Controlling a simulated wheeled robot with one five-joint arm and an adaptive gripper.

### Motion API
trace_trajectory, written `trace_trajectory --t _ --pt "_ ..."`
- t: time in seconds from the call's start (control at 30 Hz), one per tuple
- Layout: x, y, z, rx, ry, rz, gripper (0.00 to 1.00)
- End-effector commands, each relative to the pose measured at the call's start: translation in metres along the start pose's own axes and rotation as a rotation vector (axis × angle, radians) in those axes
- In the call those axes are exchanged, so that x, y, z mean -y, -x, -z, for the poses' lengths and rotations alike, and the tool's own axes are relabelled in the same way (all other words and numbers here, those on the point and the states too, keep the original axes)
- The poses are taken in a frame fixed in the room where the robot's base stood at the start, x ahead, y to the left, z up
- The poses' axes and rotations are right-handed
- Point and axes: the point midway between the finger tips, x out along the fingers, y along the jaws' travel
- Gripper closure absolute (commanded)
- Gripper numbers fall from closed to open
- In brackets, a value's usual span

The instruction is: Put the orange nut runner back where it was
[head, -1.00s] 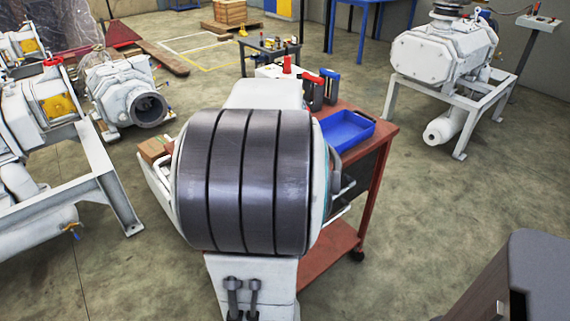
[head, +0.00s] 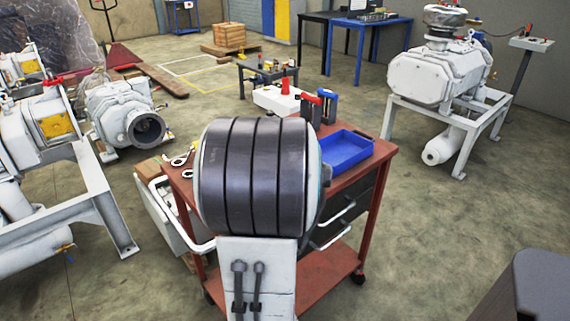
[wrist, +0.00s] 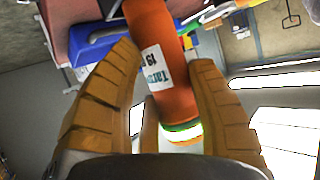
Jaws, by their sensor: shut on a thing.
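The orange nut runner (wrist: 172,100) is in the wrist view, a cylinder with a white label and a green and white band near its lower end. My gripper (wrist: 158,55) is shut on it, with one tan ribbed finger on each side. The nut runner's upper end runs out of the frame. In the head view my arm's large dark banded part stands before the red cart (head: 345,165) and hides my gripper and the nut runner.
A blue tray (head: 345,150) is on the cart's right side; it also shows in the wrist view (wrist: 95,38). White-handled tools (head: 180,160) lie at the left. Pumps on frames stand on both sides.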

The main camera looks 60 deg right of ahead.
Motion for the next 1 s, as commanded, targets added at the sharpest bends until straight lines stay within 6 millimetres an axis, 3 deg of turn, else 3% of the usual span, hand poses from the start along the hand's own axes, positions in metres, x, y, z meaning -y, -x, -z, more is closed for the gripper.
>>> trace_trajectory --t 1.0 --pt "-0.002 -0.007 -0.014 -0.001 0.000 0.000 0.84"
